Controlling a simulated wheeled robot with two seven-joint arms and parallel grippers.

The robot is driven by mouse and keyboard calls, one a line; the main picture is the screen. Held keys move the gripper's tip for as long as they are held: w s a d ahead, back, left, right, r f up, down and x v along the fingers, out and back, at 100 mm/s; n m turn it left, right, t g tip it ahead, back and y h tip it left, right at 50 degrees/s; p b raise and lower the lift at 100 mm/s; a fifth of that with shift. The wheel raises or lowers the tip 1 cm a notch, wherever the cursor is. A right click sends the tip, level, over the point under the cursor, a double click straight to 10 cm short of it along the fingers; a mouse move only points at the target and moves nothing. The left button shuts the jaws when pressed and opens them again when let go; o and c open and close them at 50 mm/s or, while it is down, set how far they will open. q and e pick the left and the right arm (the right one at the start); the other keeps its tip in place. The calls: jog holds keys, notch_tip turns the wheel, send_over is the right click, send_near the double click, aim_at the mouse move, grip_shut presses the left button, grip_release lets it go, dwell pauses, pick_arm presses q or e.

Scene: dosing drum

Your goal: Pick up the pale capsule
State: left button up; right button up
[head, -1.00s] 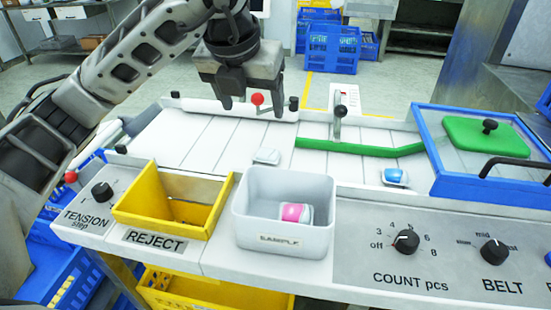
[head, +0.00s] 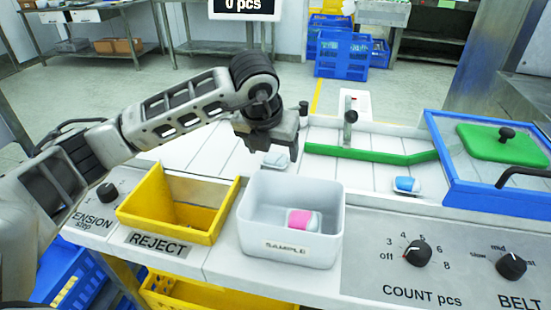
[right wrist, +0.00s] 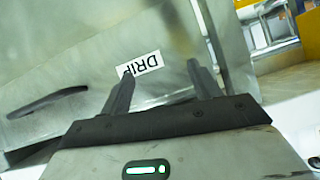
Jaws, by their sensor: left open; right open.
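The pale capsule (head: 275,160) lies on the white belt, behind the grey sample bin. My left gripper (head: 270,150) points down right over it, and its jaws are open. The gripper hides part of the capsule, and I cannot tell whether a finger touches it. My right gripper (right wrist: 160,68) shows in the right wrist view, open and with nothing between its fingers.
A yellow reject bin (head: 132,205) and the grey sample bin (head: 262,232), holding a pink-and-white capsule (head: 303,220), stand in front. A blue-and-white capsule (head: 407,184) lies right. A green guide bar (head: 370,153) crosses the belt beside a blue-framed cover (head: 490,200).

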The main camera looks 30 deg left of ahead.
aim_at(274, 158)
pick_arm(q)
jog(key=shift+x, duration=1.55)
jog(key=c, duration=1.1)
jog(key=shift+o, duration=0.2)
jog(key=shift+r, duration=0.15)
